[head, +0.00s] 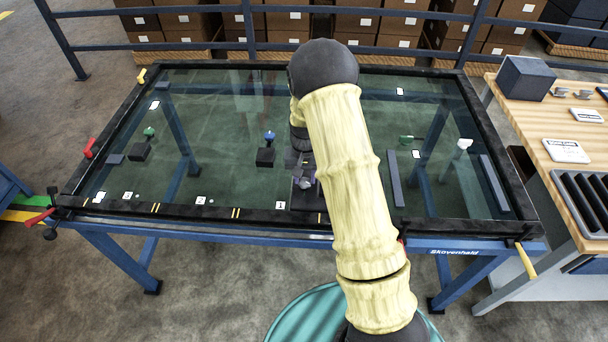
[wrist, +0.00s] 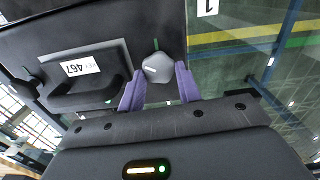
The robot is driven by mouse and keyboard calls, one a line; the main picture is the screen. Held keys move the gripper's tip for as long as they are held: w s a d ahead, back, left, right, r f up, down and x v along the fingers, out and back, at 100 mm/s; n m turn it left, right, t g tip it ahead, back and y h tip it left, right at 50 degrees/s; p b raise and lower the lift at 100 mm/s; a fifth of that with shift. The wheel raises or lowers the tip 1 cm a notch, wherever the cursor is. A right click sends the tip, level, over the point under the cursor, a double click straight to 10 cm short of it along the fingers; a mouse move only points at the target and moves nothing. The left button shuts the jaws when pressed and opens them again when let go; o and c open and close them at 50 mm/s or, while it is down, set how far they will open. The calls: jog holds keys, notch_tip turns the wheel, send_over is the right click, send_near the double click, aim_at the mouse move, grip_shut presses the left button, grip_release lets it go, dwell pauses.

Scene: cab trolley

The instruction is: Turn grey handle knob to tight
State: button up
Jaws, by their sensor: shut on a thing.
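The grey handle knob (wrist: 157,67) is a rounded, faceted knob on a dark fitting, in the upper middle of the wrist view. A thin green mark shows just above it. My gripper (wrist: 160,86) has its two purple fingers on either side of the knob and is shut on it. In the head view my gripper (head: 300,168) is over the front middle of the glass-topped table, largely hidden by my arm. A small grey part, seemingly the knob (head: 306,184), shows below it. Whether the knob is tight cannot be told.
The glass table (head: 230,90) has a dark frame. A blue knob (head: 269,137), a green knob (head: 149,132) and a white knob (head: 464,144) stand on it. A wooden bench (head: 545,130) stands at right.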

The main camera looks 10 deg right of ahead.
aim_at(306, 180)
jog(key=m+p, duration=0.1)
jog(key=m, duration=0.4)
jog(key=shift+d+r+m, duration=0.1)
jog(key=shift+m, duration=0.2)
jog(key=m+p, duration=0.2)
jog(key=m, duration=0.4)
jog(key=shift+s, duration=0.1)
jog(key=o, duration=1)
notch_tip(306, 180, up, 17)
jog(key=shift+b, duration=0.3)
jog(key=shift+r, duration=0.1)
